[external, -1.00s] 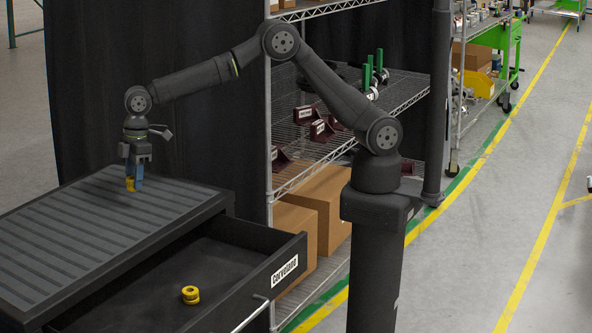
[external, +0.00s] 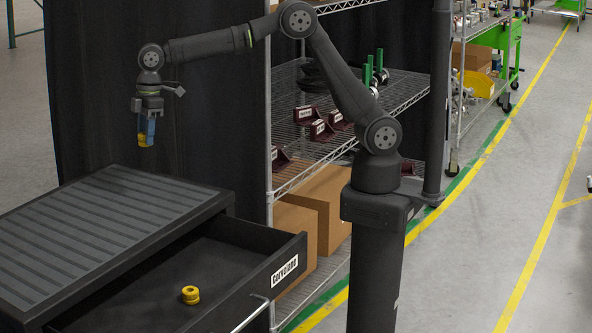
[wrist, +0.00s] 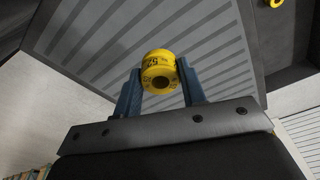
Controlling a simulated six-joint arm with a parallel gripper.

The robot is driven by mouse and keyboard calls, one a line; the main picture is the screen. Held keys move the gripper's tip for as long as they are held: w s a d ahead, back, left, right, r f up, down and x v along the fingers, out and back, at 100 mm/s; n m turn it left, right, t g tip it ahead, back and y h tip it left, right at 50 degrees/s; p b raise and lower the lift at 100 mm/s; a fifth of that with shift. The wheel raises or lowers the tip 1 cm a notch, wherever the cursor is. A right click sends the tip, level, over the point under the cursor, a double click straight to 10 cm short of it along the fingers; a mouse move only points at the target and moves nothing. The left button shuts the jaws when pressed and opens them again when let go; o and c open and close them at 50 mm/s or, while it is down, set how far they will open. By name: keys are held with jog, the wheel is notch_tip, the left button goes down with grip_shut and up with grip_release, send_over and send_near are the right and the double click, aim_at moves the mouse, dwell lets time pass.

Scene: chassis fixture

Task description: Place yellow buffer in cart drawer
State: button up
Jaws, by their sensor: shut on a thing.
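My gripper (external: 147,133) is shut on a yellow buffer (external: 145,141) and holds it in the air above the far end of the cart's ridged top. In the wrist view the held buffer (wrist: 159,70) is a yellow ring with dark print, between the two blue fingers. The cart drawer (external: 222,262) is pulled open, in front and to the right of the cart top. Another yellow buffer (external: 190,294) lies on the drawer floor; part of it also shows at the top right of the wrist view (wrist: 275,2).
The cart's ridged grey top (external: 90,235) is bare. Most of the drawer floor is clear. A wire shelf (external: 335,125) with maroon parts and cardboard boxes (external: 318,205) stands behind the drawer. A dark curtain (external: 200,140) hangs behind my gripper.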

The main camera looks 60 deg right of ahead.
jog(key=s+d+m+t, duration=0.1)
jog(key=s+d+m, duration=0.35)
jog(key=s, duration=0.75)
jog(key=s+d+m, duration=0.4)
jog(key=s+m, duration=0.1)
jog(key=s, duration=0.7)
send_over(238, 271)
jog(key=shift+n+h, duration=0.25)
jog(key=shift+h, duration=0.05)
jog(key=f, duration=2.5)
jog(key=shift+s+f, duration=0.25)
jog(key=shift+f, duration=1.95)
jog(key=o, duration=0.5)
jog(key=shift+f, duration=0.2)
jog(key=o, duration=0.5)
